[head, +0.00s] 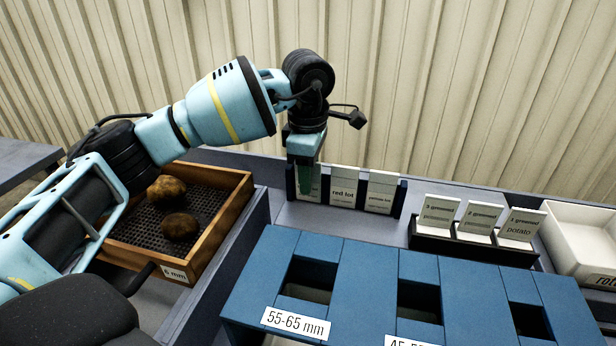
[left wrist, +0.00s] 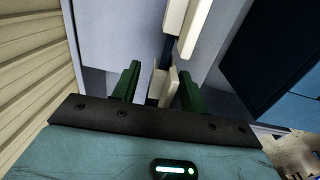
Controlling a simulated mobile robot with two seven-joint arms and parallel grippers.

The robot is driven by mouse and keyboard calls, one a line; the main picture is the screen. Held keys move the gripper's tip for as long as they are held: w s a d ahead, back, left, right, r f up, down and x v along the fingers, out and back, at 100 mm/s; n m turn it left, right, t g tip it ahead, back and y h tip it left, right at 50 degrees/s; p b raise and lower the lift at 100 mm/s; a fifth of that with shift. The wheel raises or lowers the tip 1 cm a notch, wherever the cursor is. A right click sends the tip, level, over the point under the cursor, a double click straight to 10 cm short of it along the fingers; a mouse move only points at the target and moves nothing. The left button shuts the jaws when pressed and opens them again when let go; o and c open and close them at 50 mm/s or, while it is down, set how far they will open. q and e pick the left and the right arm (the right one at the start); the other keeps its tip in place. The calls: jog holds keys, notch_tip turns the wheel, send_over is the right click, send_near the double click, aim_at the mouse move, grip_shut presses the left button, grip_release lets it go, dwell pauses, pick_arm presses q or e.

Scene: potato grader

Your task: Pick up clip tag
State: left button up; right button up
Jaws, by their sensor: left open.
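White clip tags stand upright in a dark rack (head: 399,200) on the back ledge. The "red lot" tag (head: 343,187) is in the middle and the "yellow lot" tag (head: 381,191) at the right. In the left wrist view, my open green fingers (left wrist: 158,88) stand on either side of a pale tag edge (left wrist: 171,82). I cannot tell whether they touch it. Other pale tag edges (left wrist: 190,32) show farther up. My right gripper is not in view.
A wooden-framed sieve (head: 222,222) with potatoes (head: 180,226) is at left. A blue grading board (head: 356,272) with openings fills the front. A black holder (head: 471,249) with several cards and a white bin (head: 578,240) stand at right. A corrugated wall is behind.

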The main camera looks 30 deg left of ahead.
pick_arm(q)
grip_shut()
jog(key=shift+r, duration=0.15)
jog(key=r, duration=1.1)
jog(key=shift+s+d+r, duration=0.1)
jog(key=shift+s+r, duration=0.2)
jog(key=shift+r, duration=0.05)
jog(key=s+d, duration=0.3)
jog(key=s, duration=1)
jog(key=shift+s+d+p, duration=0.25)
jog(key=shift+s+p, duration=0.05)
jog(key=shift+s, duration=0.05)
jog(key=shift+f, duration=0.1)
